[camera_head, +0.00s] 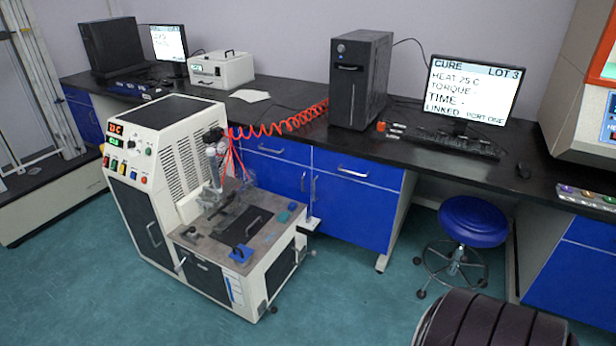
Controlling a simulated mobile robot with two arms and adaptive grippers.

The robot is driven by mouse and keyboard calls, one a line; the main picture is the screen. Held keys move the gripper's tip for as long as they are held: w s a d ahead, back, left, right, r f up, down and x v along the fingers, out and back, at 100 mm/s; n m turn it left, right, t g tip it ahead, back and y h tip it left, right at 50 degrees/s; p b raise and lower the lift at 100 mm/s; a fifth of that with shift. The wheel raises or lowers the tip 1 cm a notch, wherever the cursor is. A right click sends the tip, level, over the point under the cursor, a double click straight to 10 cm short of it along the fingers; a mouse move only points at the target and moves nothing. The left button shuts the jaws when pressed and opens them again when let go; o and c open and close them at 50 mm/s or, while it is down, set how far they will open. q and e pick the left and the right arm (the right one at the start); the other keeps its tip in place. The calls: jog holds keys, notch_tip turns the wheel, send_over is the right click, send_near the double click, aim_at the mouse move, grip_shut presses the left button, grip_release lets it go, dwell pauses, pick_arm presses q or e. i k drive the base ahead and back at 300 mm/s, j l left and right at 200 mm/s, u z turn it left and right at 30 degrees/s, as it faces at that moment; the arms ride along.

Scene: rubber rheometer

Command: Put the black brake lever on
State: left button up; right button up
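The rubber rheometer is a cream cabinet (185,140) with a low front worktop (190,238), standing on the floor left of centre. A small dark part (272,309) shows low at its front corner, beside a wheel or foot; it is too small to tell whether it is the black brake lever or how it is set. Other thin handles stick out at the front (181,265) and right side (313,253) of the low section. Neither of my grippers is in view.
A black bench with blue drawers (355,190) runs behind. A blue stool (473,221) stands at right, and a dark ribbed round object (490,322) fills the bottom right. Coiled red hoses (290,122) cross behind the machine. The green floor (355,300) in front is clear.

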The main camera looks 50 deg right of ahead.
aim_at(273, 311)
jog(key=z, duration=1.25)
